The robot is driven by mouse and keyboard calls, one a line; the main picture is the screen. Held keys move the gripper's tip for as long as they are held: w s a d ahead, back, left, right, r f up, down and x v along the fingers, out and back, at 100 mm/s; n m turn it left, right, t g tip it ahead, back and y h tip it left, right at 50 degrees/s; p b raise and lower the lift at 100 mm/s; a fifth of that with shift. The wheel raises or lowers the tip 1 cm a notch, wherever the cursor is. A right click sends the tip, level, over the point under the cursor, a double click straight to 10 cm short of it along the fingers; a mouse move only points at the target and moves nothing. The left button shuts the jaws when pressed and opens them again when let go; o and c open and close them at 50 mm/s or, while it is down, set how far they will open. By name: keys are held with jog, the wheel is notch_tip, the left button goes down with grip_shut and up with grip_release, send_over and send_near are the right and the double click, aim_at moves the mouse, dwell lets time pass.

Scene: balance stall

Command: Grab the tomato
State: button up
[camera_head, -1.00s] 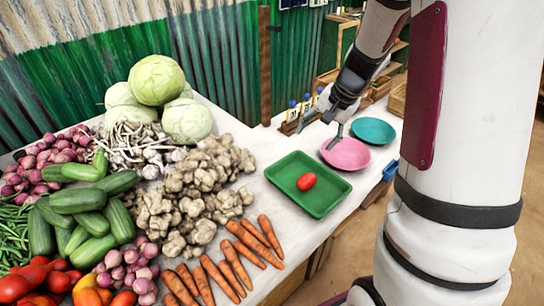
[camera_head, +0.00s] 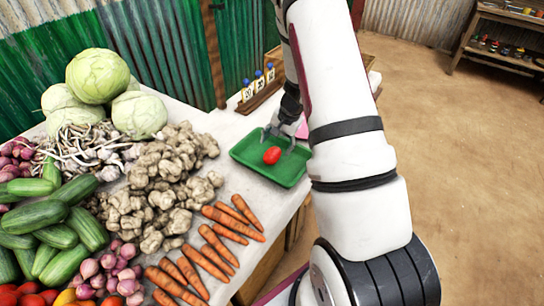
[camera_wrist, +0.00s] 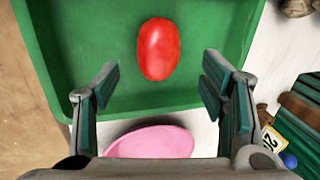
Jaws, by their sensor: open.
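One red tomato (camera_head: 272,155) lies in the green tray (camera_head: 250,172) on the white table. In the wrist view the tomato (camera_wrist: 158,49) lies on the tray floor (camera_wrist: 100,35), beyond the fingertips and roughly centred between them. My gripper (camera_head: 278,139) hangs over the back edge of the tray in the head view, close behind the tomato. In the wrist view my gripper (camera_wrist: 157,82) is open, with its two fingers wide apart and nothing between them. The tomato is not touched by either finger.
A pink plate (camera_wrist: 150,142) shows below the fingers in the wrist view. Number cards (camera_head: 258,82) stand in a wooden holder behind the tray. Carrots (camera_head: 212,250), ginger (camera_head: 165,180) and cabbages (camera_head: 98,75) fill the table to the left.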

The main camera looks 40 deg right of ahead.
aim_at(274, 151)
jog(key=shift+x, duration=2.75)
jog(key=shift+s, duration=0.1)
jog(key=shift+c, duration=0.2)
jog(key=c, duration=1.2)
